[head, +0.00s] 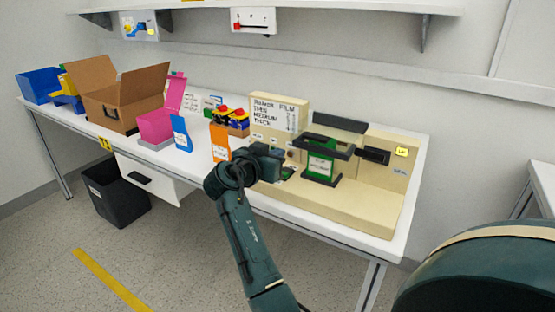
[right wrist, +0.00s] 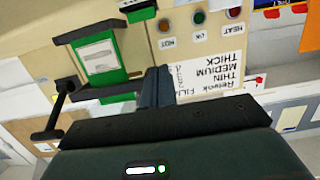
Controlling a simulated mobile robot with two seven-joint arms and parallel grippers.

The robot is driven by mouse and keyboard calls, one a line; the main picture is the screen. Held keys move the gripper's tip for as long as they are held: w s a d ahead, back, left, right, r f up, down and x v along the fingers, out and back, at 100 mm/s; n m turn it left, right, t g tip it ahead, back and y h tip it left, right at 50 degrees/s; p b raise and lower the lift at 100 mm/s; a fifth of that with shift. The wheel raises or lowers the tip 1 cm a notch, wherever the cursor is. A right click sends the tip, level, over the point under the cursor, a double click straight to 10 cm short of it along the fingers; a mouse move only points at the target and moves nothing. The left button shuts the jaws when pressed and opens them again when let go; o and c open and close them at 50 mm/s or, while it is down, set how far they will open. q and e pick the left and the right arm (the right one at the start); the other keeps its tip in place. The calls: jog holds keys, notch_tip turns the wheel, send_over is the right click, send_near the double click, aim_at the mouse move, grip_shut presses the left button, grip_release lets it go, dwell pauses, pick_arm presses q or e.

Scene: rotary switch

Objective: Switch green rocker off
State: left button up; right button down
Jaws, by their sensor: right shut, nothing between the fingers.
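The small green rocker (head: 288,173) sits in a dark housing on the beige machine (head: 370,205), just beside my right gripper in the head view. In the right wrist view a small green and black part (right wrist: 140,10), which looks like the rocker, is cut by the top edge. Which side of it is pressed is too small to tell. My right gripper (head: 277,163) is shut and empty in front of the panel. Its fingers (right wrist: 156,88) lie together in the right wrist view, apart from that part. My left gripper is not in view.
A green labelled block (head: 320,167) in a black frame stands right of the gripper. Orange (right wrist: 164,25), green (right wrist: 199,17) and red (right wrist: 235,13) lamps line the panel. An orange packet (head: 220,143), pink box (head: 156,124) and open cardboard box (head: 112,108) stand left.

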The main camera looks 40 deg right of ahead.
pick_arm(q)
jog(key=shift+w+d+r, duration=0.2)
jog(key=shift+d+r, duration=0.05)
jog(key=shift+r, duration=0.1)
pick_arm(e)
jog(key=r+v, duration=0.1)
jog(key=v, duration=0.5)
jog(key=shift+s+a+r, duration=0.2)
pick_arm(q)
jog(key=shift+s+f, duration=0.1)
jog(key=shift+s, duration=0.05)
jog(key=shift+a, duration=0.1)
